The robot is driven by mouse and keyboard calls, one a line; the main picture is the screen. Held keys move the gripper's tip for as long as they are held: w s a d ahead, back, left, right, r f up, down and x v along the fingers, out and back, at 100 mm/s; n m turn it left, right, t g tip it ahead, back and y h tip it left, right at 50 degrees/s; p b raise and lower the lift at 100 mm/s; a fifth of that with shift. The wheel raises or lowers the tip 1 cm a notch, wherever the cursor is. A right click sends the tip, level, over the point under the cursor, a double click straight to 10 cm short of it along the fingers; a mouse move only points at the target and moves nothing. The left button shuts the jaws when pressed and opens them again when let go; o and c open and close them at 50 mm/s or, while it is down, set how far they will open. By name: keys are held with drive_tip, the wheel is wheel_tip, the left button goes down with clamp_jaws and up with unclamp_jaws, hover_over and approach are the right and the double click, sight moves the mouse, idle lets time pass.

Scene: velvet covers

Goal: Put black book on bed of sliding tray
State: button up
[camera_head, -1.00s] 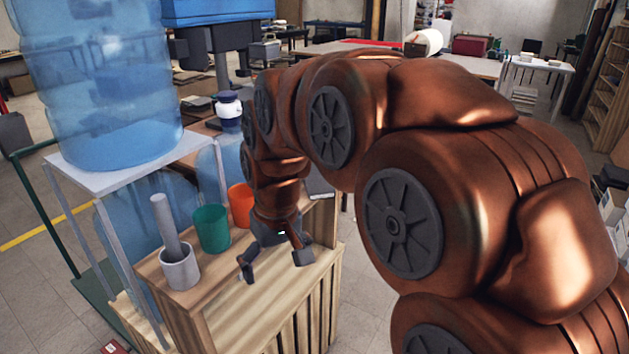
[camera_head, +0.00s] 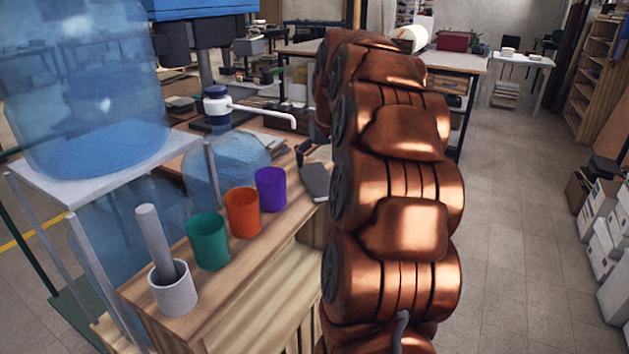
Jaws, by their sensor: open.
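I cannot make out a black book for certain. Flat grey and dark items (camera_head: 268,142) lie on the bench behind the cups, too small to identify. A pale wooden surface (camera_head: 265,290) sits lower, in front of the cup shelf; I cannot tell if it is the sliding tray. My copper arm covers its right side. What looks like one dark finger of my gripper (camera_head: 303,153) shows left of the arm's far end, above a grey flat piece (camera_head: 315,181). The rest of the gripper is hidden behind my arm. I see nothing held.
A purple cup (camera_head: 271,189), an orange cup (camera_head: 242,212), a green cup (camera_head: 208,242) and a white mortar with pestle (camera_head: 172,288) line the wooden shelf. A large blue water bottle (camera_head: 90,100) stands left.

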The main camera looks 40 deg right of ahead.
sight(318, 178)
drive_tip(key=shift+w+d+f, duration=0.1)
drive_tip(key=shift+d+f, duration=0.1)
drive_tip(key=shift+f, duration=0.3)
drive_tip(key=shift+p+x, duration=0.5)
drive_tip(key=shift+x, duration=1.95)
drive_tip(key=shift+a, duration=0.2)
drive_tip(key=c, duration=1.4)
